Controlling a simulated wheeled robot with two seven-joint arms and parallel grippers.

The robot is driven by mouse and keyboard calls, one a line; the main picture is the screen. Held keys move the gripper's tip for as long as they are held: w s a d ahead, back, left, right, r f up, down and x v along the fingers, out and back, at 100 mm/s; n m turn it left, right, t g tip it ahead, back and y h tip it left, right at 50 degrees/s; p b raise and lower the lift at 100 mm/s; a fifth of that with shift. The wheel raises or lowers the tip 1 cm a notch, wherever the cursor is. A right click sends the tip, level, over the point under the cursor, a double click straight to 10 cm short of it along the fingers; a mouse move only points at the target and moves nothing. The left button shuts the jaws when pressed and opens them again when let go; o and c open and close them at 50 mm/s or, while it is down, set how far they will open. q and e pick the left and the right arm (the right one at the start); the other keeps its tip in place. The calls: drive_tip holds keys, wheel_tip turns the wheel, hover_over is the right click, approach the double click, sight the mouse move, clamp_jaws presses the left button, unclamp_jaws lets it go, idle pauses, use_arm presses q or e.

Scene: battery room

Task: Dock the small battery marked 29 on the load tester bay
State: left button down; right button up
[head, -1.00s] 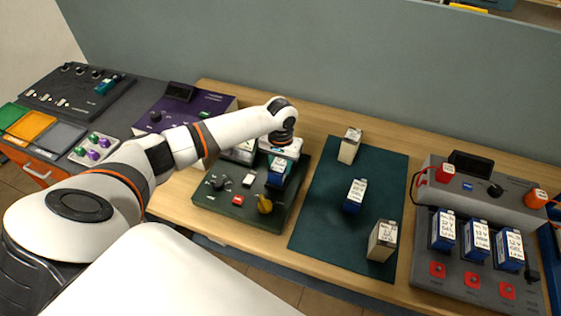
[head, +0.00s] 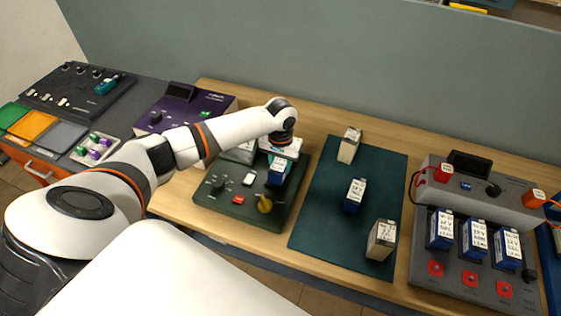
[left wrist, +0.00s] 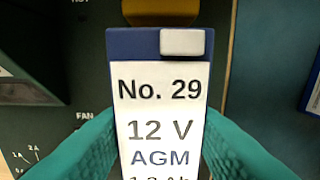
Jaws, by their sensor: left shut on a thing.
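The small battery marked No. 29 (left wrist: 160,95) has a blue case and a white label, and fills the middle of the left wrist view. My left gripper (head: 281,152) is shut on it, with a teal finger on each side. In the head view the battery (head: 279,166) is upright at the back right of a dark green device (head: 222,207), which looks like the load tester. The bay under the battery is hidden, so I cannot tell whether it is seated. My right gripper is not in view.
Several batteries stand on a dark green mat (head: 320,222) to the right. A purple device (head: 178,104) is behind left; a grey charger (head: 480,205) is at far right.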

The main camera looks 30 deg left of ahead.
sight(280, 161)
use_arm(q)
drive_tip(key=shift+f, duration=0.5)
idle(0.5)
drive_tip(key=c, duration=1.1)
unclamp_jaws()
drive_tip(key=shift+c, duration=0.2)
wheel_tip(280, 161, up, 6)
drive_tip(key=p, duration=0.6)
drive_tip(key=shift+f, duration=0.2)
drive_tip(key=shift+r, duration=2.7)
